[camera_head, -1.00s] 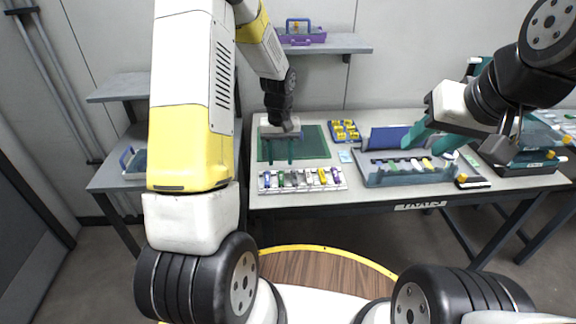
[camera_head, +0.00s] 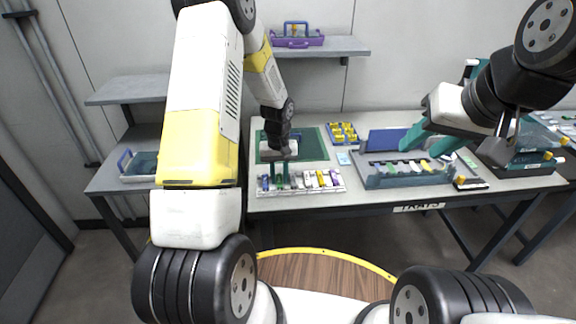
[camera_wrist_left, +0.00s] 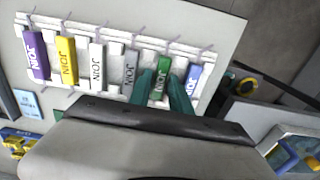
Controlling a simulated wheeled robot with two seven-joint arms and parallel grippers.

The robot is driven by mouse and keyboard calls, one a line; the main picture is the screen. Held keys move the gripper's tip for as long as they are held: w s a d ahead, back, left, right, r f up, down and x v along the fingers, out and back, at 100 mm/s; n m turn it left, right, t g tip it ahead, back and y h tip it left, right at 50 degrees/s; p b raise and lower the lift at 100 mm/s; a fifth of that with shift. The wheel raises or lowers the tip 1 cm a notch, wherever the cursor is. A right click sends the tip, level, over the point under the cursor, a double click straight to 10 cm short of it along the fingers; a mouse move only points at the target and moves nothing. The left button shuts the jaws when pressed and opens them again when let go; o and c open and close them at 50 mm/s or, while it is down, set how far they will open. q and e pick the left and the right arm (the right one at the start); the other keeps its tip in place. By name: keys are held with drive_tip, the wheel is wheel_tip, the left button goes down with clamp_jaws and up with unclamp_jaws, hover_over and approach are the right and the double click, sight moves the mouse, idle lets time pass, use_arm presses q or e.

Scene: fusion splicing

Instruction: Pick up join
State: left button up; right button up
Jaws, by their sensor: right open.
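Several small blocks marked JOIN stand in a white rack (camera_head: 339,187) at the table's front left. In the left wrist view the rack (camera_wrist_left: 130,36) holds purple (camera_wrist_left: 37,56), yellow (camera_wrist_left: 66,61), white (camera_wrist_left: 97,66), grey (camera_wrist_left: 130,72), green (camera_wrist_left: 162,79) and blue (camera_wrist_left: 193,79) joins. My left gripper (camera_head: 283,178) is down at the rack. In the wrist view its green fingers (camera_wrist_left: 166,92) stand either side of the green join; I cannot tell whether they press on it. My right gripper (camera_head: 430,142) is open and empty above the grey tray on the right.
A green mat (camera_head: 314,146) lies behind the rack. A tray of yellow parts (camera_head: 343,132) stands at the back. The grey tray (camera_head: 376,180) with coloured pieces stands to the right. A shelf (camera_head: 345,46) holds a purple carrier (camera_head: 297,41).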

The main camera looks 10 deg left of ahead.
use_arm(q)
clamp_jaws()
drive_tip(key=shift+r, duration=0.1)
